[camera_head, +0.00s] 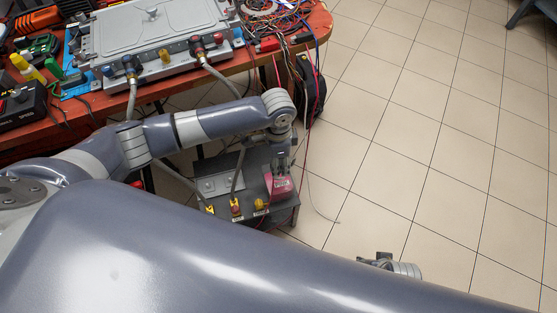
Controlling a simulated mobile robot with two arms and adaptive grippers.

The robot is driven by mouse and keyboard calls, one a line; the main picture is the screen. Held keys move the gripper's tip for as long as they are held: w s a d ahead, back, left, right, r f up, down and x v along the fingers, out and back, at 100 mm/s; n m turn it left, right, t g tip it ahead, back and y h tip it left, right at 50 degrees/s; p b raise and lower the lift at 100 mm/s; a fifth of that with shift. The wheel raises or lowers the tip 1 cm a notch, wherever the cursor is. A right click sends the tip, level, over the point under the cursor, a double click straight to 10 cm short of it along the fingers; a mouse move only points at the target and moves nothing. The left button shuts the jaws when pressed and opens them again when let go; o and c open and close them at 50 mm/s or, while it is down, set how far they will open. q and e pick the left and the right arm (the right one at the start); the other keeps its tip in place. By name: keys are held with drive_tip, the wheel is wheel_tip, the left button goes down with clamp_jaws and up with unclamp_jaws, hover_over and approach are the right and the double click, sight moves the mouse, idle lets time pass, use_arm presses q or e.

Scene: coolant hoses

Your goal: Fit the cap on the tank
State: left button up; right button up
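A dark grey unit (205,187), which seems to be the tank, stands low beside the table. Two hoses run down to coloured fittings on its front, one yellow (210,209) and one red (236,207). A yellow cap-like piece (260,204) sits to the right of them. My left gripper (282,168) points down over the unit's right side, directly at a pink item with white lettering (281,185). I cannot tell whether its fingers touch or hold it. My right gripper (378,260) is at lower right over the floor, mostly hidden by my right arm. No loose cap is clearly visible.
A red-orange table (60,140) at upper left carries a large grey case (160,30) with hose fittings, tools and tangled wires (275,20). A dark bag (308,90) is by the table's right end. Thin cables hang near my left gripper. Tiled floor (440,130) at right is clear.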

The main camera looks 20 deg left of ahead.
use_arm(q)
drive_tip(key=shift+f+b, duration=0.45)
drive_tip(key=shift+b, duration=0.1)
drive_tip(key=shift+f, duration=0.65)
use_arm(e)
drive_tip(key=shift+w+r, duration=0.2)
drive_tip(key=shift+r, duration=0.9)
drive_tip(key=shift+w+r, duration=0.2)
drive_tip(key=shift+r, duration=0.9)
drive_tip(key=shift+f, duration=0.1)
use_arm(q)
drive_tip(key=shift+p, duration=0.4)
use_arm(e)
drive_tip(key=f, duration=0.2)
drive_tip(key=s+f, duration=0.1)
drive_tip(key=shift+f, duration=0.4)
drive_tip(key=shift+w+r, duration=0.1)
drive_tip(key=shift+w, duration=0.1)
